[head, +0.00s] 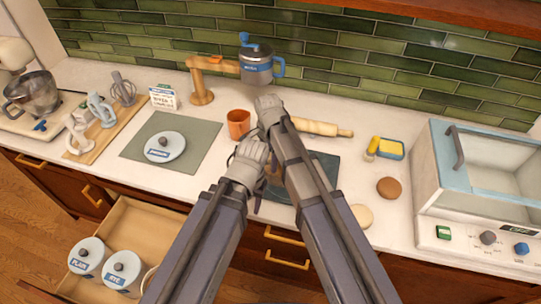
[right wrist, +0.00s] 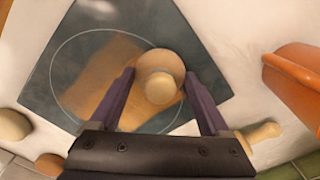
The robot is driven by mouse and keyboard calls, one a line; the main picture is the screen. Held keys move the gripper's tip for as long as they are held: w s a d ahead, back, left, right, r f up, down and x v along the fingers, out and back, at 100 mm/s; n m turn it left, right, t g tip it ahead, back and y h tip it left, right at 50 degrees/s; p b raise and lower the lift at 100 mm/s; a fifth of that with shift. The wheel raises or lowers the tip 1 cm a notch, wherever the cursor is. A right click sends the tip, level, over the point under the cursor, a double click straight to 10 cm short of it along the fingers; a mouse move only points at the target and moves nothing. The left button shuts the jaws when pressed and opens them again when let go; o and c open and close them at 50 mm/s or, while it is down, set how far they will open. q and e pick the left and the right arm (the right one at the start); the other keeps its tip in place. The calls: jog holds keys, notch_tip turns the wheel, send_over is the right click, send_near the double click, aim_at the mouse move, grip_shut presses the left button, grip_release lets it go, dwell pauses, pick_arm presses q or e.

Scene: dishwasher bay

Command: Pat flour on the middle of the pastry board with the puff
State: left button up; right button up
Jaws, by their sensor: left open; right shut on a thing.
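The dark pastry board (head: 322,165) lies on the white counter, partly hidden by my arms. In the right wrist view the board (right wrist: 60,55) has a thin circle and a brown-orange patch inside it. The puff (right wrist: 160,82), a round tan disc with a pale knob, is between the fingers of my right gripper (right wrist: 157,92), which is shut on it over the circle. Its height above the board is unclear. In the head view the puff is hidden below the right gripper (head: 270,112). My left gripper (head: 250,152) is open, lower and left of it, near the board.
An orange cup (head: 238,124) and rolling pin (head: 325,128) stand close by. A lidded pot on a green mat (head: 198,135) is left. An open drawer (head: 140,235) juts out at lower left.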

aim_at(278, 170)
jog(key=shift+s, duration=0.4)
jog(key=shift+s+d, duration=0.25)
jog(key=shift+d, duration=0.55)
jog(key=shift+s+d, duration=0.2)
jog(key=shift+d, duration=0.6)
jog(key=shift+s+d, duration=0.25)
jog(key=shift+d, duration=0.6)
jog(key=shift+s+d, duration=0.2)
jog(key=shift+d, duration=0.6)
jog(key=shift+d, duration=0.1)
jog(key=shift+s+d, duration=0.25)
jog(key=shift+d, duration=0.5)
jog(key=shift+s+d, duration=0.25)
jog(key=shift+d, duration=0.45)
